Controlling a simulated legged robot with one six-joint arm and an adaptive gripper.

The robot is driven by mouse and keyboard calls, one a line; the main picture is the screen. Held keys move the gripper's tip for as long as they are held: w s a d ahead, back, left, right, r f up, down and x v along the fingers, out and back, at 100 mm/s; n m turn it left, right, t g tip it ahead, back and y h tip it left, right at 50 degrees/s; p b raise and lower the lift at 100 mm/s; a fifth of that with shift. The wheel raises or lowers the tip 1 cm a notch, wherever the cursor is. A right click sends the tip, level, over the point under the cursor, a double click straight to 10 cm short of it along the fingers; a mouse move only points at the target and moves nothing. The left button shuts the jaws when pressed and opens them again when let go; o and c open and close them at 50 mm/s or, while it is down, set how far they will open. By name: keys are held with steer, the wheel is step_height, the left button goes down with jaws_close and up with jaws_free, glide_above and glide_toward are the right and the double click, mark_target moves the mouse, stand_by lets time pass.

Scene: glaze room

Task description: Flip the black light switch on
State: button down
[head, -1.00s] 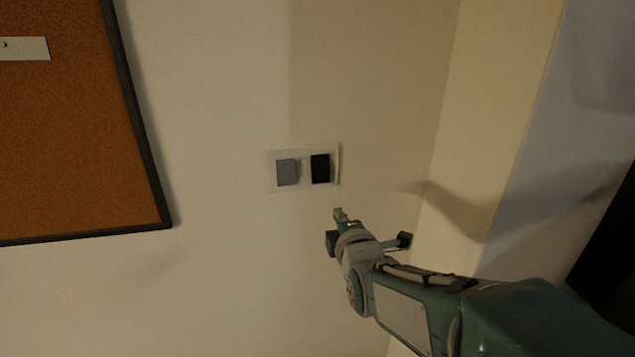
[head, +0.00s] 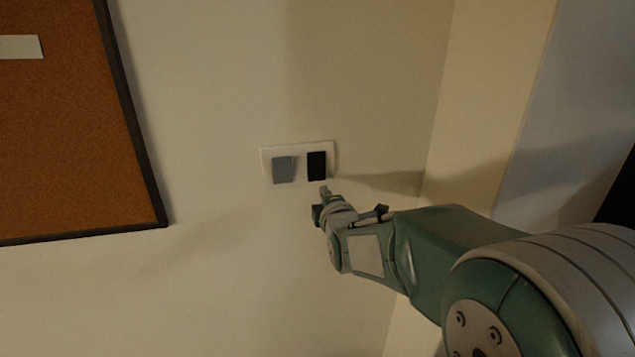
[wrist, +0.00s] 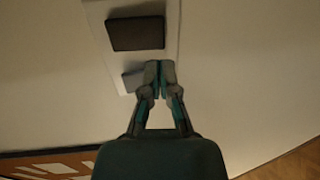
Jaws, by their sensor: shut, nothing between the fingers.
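The black light switch (head: 316,166) is the right-hand rocker on a white wall plate (head: 298,146) in the head view. A grey switch (head: 283,170) sits to its left on the same plate. In the wrist view the black switch (wrist: 136,33) shows large near the top, and the grey switch (wrist: 131,80) is partly hidden behind the fingers. My gripper (head: 324,190) is shut and empty, with its tips just below the black switch at the plate's lower edge. In the wrist view the closed fingertips (wrist: 159,66) overlap the plate. I cannot tell whether they touch it.
A framed cork board (head: 60,130) with a white paper strip (head: 20,47) hangs on the wall to the left. A wall corner (head: 432,150) stands to the right of the plate. The wall around the plate is bare.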

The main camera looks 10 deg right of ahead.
mark_target(317, 180)
steer(key=shift+w+f, duration=0.2)
steer(key=shift+w, duration=1.3)
steer(key=shift+w+f, duration=0.15)
steer(key=shift+w, duration=1.35)
steer(key=shift+w+f, duration=0.1)
steer(key=shift+w, duration=0.15)
steer(key=shift+s, duration=0.1)
